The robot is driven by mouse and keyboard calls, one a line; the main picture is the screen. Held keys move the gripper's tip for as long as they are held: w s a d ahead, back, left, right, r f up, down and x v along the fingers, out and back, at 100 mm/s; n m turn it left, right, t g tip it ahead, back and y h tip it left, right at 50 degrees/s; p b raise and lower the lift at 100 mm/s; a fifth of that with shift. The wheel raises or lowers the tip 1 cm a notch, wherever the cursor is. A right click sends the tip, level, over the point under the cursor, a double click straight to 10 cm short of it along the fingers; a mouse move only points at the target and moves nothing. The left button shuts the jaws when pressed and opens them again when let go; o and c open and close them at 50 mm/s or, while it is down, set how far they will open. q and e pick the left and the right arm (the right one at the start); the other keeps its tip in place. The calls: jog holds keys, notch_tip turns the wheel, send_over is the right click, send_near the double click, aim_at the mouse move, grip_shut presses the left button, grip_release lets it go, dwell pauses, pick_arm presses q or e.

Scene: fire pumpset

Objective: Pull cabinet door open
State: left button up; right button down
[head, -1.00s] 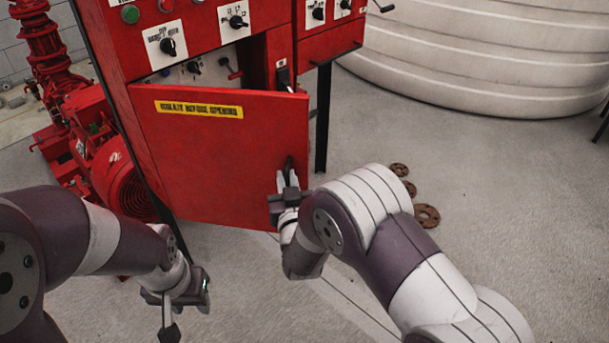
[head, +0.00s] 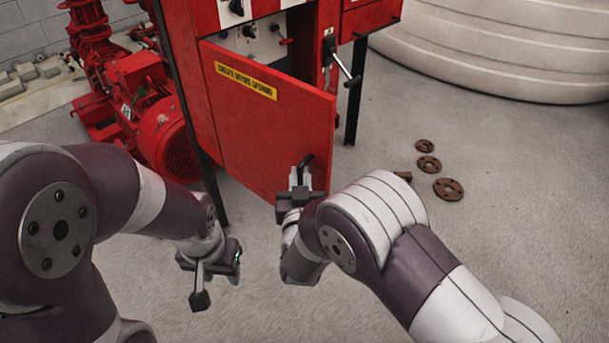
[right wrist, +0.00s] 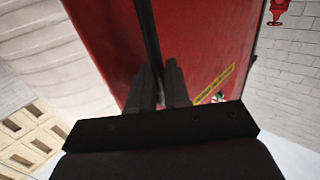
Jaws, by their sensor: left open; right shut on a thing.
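The red cabinet door (head: 262,125) with a yellow warning label (head: 246,81) stands partly open, hinged at its left side, with the cabinet interior showing above and behind it. My right gripper (head: 301,177) is at the door's lower right and is shut on the dark door handle (head: 306,160). In the right wrist view the fingers (right wrist: 162,85) sit around the dark handle bar (right wrist: 148,45) against the red door (right wrist: 200,40). My left gripper (head: 205,278) is open and empty, low and left of the door, apart from it.
A red pump and motor (head: 165,135) stand left of the cabinet. Several rusty flanges (head: 448,189) lie on the floor to the right, before a large white tank (head: 490,45). Cabinet legs (head: 355,105) stand behind the door. Floor in front is mostly clear.

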jog(key=shift+a+r, duration=0.1)
jog(key=shift+a, duration=0.05)
jog(key=c, duration=1.3)
grip_release()
jog(key=shift+w+a, duration=0.1)
jog(key=shift+w, duration=0.05)
jog(key=shift+s, duration=0.35)
jog(key=s+d+p, duration=0.1)
jog(key=s, duration=1.1)
jog(key=shift+d, duration=0.15)
